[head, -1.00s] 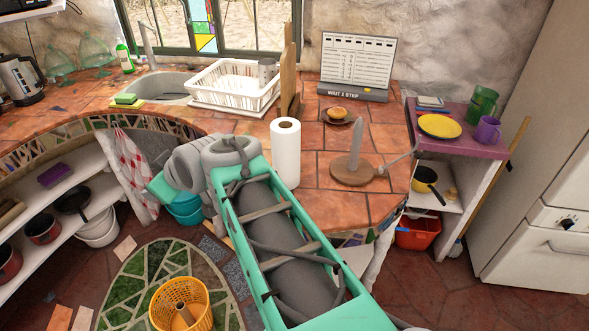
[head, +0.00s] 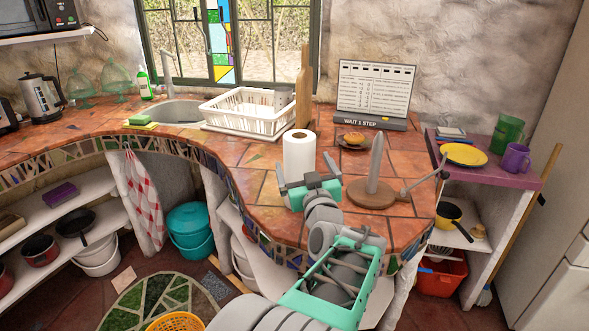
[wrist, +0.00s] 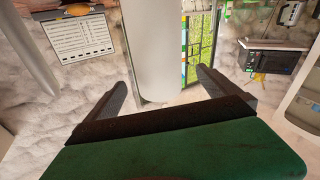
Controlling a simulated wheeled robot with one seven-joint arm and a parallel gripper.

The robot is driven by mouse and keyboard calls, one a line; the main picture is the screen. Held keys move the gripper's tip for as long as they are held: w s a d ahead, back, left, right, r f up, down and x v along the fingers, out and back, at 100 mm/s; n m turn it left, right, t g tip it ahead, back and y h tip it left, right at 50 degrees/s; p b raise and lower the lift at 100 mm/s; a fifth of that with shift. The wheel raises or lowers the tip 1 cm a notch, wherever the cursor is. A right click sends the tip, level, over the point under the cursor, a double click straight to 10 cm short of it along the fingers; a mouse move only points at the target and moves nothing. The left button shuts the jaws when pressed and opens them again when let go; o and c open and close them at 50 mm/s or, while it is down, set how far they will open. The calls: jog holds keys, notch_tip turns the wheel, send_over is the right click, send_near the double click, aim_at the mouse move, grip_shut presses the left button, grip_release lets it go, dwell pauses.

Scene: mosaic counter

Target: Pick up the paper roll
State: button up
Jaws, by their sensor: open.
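The white paper roll (head: 299,152) stands upright on the tiled counter, left of the wooden holder. My gripper (head: 306,168) is open in front of the roll in the head view, with one finger to each side and hiding the roll's lower part. In the wrist view the roll (wrist: 153,45) shows as a pale cylinder between the two spread fingers of my gripper (wrist: 162,78). I cannot tell whether either finger touches it.
A wooden holder with an upright post (head: 374,180) stands close on the right. A white dish rack (head: 250,113) is behind left. A plate with a bun (head: 352,138) and a calendar board (head: 376,90) are behind right. The counter's front edge (head: 262,215) curves below.

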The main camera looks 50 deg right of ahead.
aim_at(303, 170)
jog(key=f, duration=0.1)
jog(key=f+m, duration=0.1)
jog(key=f+p, duration=0.1)
jog(key=shift+s+d+g+y, duration=0.2)
jog(key=shift+d+g+y, duration=0.1)
jog(key=shift+y, duration=0.1)
jog(key=x, duration=0.2)
jog(key=p+x, duration=0.1)
jog(key=x, duration=0.4)
jog(key=shift+w+a+f+p, duration=0.1)
jog(key=shift+f+p, duration=0.25)
jog(key=shift+p, duration=0.05)
jog(key=c, duration=1.5)
jog(key=shift+r, duration=0.1)
jog(key=shift+c, duration=0.4)
jog(key=shift+r, duration=0.1)
